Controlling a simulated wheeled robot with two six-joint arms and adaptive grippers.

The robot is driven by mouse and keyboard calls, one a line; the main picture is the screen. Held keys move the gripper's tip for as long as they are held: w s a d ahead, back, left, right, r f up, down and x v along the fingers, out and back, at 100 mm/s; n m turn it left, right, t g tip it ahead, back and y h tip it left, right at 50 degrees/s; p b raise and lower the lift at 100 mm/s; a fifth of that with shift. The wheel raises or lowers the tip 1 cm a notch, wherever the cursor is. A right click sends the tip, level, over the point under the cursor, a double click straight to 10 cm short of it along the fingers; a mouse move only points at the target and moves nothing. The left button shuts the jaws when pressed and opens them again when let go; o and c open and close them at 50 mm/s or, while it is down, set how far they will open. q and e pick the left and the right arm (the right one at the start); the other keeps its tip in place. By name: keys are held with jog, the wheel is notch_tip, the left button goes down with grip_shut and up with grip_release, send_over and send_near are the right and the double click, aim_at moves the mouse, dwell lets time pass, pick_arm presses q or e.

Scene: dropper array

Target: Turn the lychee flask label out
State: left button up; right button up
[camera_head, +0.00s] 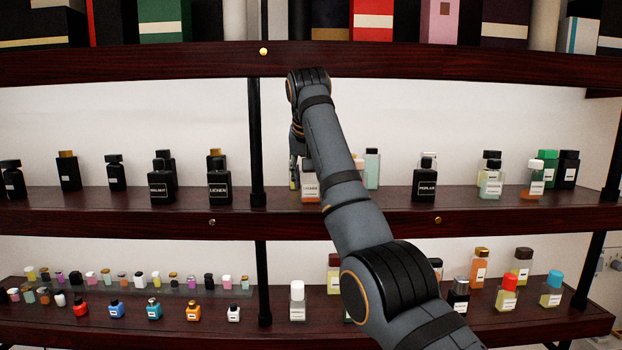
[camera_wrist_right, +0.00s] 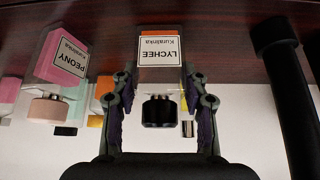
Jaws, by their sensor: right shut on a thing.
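The lychee flask (camera_wrist_right: 159,62) stands on the middle shelf, with clear sides, a black cap and an orange part behind its white label. The label reads LYCHEE Kuralinka and faces the camera in the right wrist view, which is upside down. In the head view the flask (camera_head: 310,190) shows its label toward the front, partly covered by my right arm. My right gripper (camera_wrist_right: 158,82) is shut on the lychee flask, one finger on each side; it also shows in the head view (camera_head: 301,172). My left gripper is not in view.
A pink peony flask (camera_wrist_right: 62,58) stands close beside the held flask. A black shelf post (camera_wrist_right: 286,85) is on the other side. Black flasks, one labelled LICHEN (camera_head: 219,181), stand left of the post. The upper shelf (camera_head: 150,63) runs above my arm.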

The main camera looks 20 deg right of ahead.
jog(key=shift+d, duration=0.1)
dwell(0.3)
jog(key=o, duration=1.4)
